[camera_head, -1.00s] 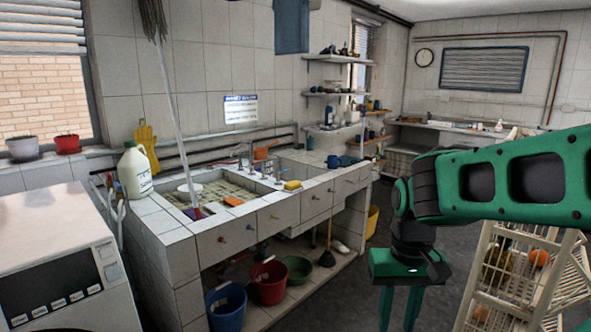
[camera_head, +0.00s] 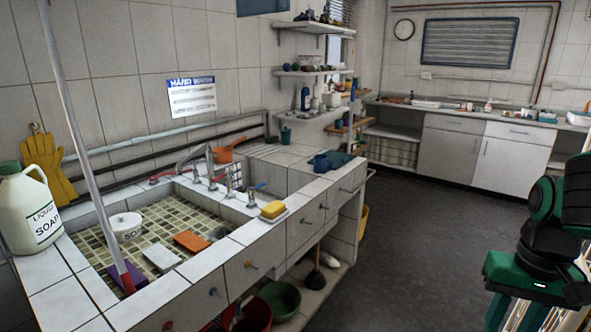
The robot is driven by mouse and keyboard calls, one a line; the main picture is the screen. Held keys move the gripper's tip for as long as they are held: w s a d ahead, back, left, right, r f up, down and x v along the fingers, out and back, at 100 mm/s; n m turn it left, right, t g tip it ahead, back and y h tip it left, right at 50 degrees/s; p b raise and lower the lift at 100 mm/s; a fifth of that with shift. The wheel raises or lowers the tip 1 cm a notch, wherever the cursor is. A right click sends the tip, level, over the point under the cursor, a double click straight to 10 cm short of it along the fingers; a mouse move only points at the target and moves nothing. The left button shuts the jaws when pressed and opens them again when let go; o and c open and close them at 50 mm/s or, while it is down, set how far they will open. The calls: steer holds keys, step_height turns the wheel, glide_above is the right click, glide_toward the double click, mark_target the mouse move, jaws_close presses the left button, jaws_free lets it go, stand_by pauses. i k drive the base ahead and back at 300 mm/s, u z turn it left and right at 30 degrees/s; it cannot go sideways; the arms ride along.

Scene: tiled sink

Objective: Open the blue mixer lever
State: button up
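A red lever (camera_head: 156,179) shows at the left end of the row. The curved spout (camera_head: 190,157) is between them. My gripper (camera_head: 517,316) is green and points down at the lower right, over the floor and well away from the sink. Its two fingers are apart with no object visible between them; their tips are cut off or close to the bottom edge.
The tiled sink (camera_head: 110,254) holds a white pot (camera_head: 124,228) and an orange sponge (camera_head: 191,241). A yellow sponge (camera_head: 274,209) lies on the front rim near the blue lever. A soap jug (camera_head: 28,212) and a leaning mop handle (camera_head: 80,140) stand left. Dark floor (camera_head: 420,240) is clear between.

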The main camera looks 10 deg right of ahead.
mark_target(250, 191)
steer(key=u, duration=0.25)
steer(key=i, duration=1.6)
steer(key=u, duration=0.55)
